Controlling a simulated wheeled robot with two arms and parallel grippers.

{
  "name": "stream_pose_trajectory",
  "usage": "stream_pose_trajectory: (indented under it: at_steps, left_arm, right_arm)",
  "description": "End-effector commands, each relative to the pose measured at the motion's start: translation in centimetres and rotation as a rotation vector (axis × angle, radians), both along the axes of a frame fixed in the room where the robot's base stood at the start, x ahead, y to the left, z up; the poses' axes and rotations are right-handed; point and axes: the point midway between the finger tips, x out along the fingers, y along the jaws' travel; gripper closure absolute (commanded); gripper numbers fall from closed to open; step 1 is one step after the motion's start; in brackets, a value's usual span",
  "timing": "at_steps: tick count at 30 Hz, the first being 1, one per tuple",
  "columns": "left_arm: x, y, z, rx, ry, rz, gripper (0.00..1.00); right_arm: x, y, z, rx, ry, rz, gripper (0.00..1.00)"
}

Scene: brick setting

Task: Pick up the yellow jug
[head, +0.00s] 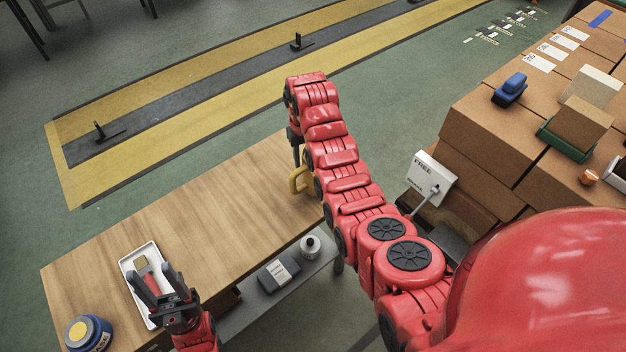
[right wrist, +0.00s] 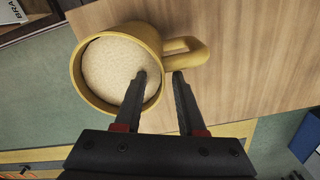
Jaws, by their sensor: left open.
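The yellow jug is mostly hidden behind my right arm in the head view, where its handle (head: 296,180) shows at the wooden table's right end. In the right wrist view the yellow jug (right wrist: 88,88) stands upright, filled with a pale grainy content, its handle pointing right. My right gripper (right wrist: 160,75) is open, with its fingers on either side of the jug's near-handle wall: one tip over the content, the other outside beside the handle. I cannot tell how deep the tips reach. My left gripper (head: 155,282) is open and empty above the white tray (head: 128,265).
A blue jar with a yellow lid (head: 88,332) stands at the table's (head: 200,215) near left corner. The tray holds a brush-like tool. Stacked cardboard boxes (head: 500,130) stand at the right.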

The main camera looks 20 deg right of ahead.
Motion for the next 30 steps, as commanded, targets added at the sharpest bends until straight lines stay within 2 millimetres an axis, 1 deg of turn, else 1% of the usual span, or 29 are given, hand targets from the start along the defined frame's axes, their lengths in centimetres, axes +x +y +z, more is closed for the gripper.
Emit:
stream_pose_trajectory:
  at_steps: [5, 11, 15, 18, 22, 27, 28, 30]
  left_arm:
    - [0.0, 0.0, 1.2, 0.000, 0.000, 0.000, 0.50]
    - [0.0, 0.0, 2.8, 0.000, 0.000, 0.000, 0.50]
    - [0.0, 0.0, 3.0, 0.000, 0.000, 0.000, 0.50]
    - [0.0, 0.0, 3.1, 0.000, 0.000, 0.000, 0.50]
    - [0.0, 0.0, 3.1, 0.000, 0.000, 0.000, 0.50]
    - [0.0, 0.0, 3.1, 0.000, 0.000, 0.000, 0.50]
    - [0.0, 0.0, 3.1, 0.000, 0.000, 0.000, 0.50]
    - [0.0, 0.0, 3.1, 0.000, 0.000, 0.000, 0.50]
  right_arm:
    - [0.2, 0.1, -0.6, 0.000, -0.001, 0.000, 0.61]
    - [0.4, 0.2, -2.7, 0.000, 0.003, -0.001, 0.61]
    - [0.5, 0.2, -4.2, 0.000, 0.002, -0.001, 0.61]
    - [0.5, 0.2, -4.8, 0.000, 0.000, -0.001, 0.61]
    - [0.5, 0.2, -5.2, 0.000, -0.001, -0.001, 0.61]
    - [0.5, 0.2, -5.2, 0.000, -0.002, -0.001, 0.61]
    - [0.5, 0.2, -5.2, 0.000, -0.002, -0.001, 0.63]
    - [0.5, 0.2, -5.2, 0.000, -0.002, -0.001, 0.75]
